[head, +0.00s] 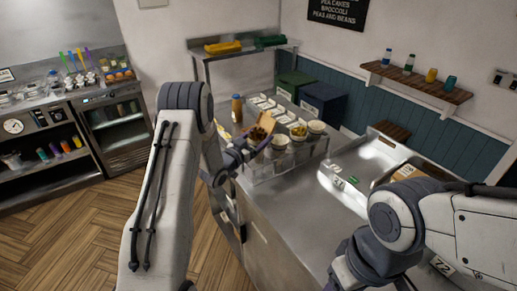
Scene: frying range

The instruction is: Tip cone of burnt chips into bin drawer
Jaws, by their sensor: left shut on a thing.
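A brown cone of dark chips (264,126) is tilted above the near-left end of the steel counter, with its dark contents showing at the top. My left gripper (243,149) is shut on the cone from its lower left; the fingers are small and partly hidden by the wrist. The counter's left side has a steel front with a dark gap (229,208), partly behind my left arm; I cannot tell if this is the bin drawer or how far it is open. My right arm reaches down past the bottom edge, and its fingers are out of view.
Cups of food (299,133) stand in a clear-fronted rack just right of the cone. A sauce bottle (237,108) stands behind it. The wooden floor (75,235) at left is clear.

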